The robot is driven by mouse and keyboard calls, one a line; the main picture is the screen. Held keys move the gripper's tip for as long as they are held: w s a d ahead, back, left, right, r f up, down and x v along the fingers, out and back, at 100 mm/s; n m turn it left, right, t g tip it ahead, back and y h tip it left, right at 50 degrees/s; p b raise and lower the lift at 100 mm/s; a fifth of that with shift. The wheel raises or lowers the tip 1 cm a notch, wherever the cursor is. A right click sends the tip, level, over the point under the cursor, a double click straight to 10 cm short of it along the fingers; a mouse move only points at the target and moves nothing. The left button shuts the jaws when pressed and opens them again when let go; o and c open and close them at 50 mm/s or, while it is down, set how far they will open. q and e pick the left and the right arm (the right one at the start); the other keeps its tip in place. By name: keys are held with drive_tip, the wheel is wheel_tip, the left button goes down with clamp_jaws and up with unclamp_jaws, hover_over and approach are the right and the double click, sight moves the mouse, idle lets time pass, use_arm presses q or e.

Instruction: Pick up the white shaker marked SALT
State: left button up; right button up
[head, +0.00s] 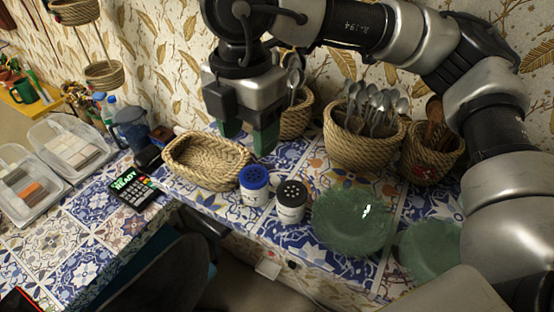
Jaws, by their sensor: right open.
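Two small white shakers stand upright side by side on the blue patterned tile counter. The left shaker (254,195) has a blue perforated lid, and the right shaker (290,212) has a black perforated lid. Both carry dark lettering on the front that is too small to read, so I cannot tell which is marked SALT. My right gripper (247,138) is open and empty, pointing down with its two green-tipped fingers apart. In the picture it hangs just above the blue-lidded shaker, apart from both shakers. My left gripper is not in view.
An empty woven basket (206,173) sits left of the shakers. Green plates (353,222) lie close to their right. Baskets of spoons (363,150) stand behind, along the wall. A card terminal (135,190) and clear trays (72,146) are at left. The counter's front edge is near the shakers.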

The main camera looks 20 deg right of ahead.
sight(253, 175)
drive_tip(key=shift+d+f+p, duration=0.2)
drive_tip(key=shift+f+p, duration=0.15)
drive_tip(key=shift+f, duration=0.5)
drive_tip(key=f, duration=0.1)
drive_tip(key=s+a+f, duration=0.1)
drive_tip(key=shift+a+f+p, duration=0.15)
drive_tip(key=shift+f+p, duration=0.2)
drive_tip(key=shift+w+d+f, duration=0.1)
drive_tip(key=shift+d+f, duration=0.1)
drive_tip(key=shift+f, duration=0.1)
drive_tip(key=f+p, duration=0.2)
drive_tip(key=f, duration=0.1)
drive_tip(key=f+p, duration=0.1)
drive_tip(key=shift+w+d+f, duration=0.1)
drive_tip(key=shift+d+f, duration=0.1)
drive_tip(key=shift+d, duration=0.05)
drive_tip(key=shift+f, duration=0.35)
drive_tip(key=shift+c, duration=0.6)
drive_tip(key=c, duration=0.5)
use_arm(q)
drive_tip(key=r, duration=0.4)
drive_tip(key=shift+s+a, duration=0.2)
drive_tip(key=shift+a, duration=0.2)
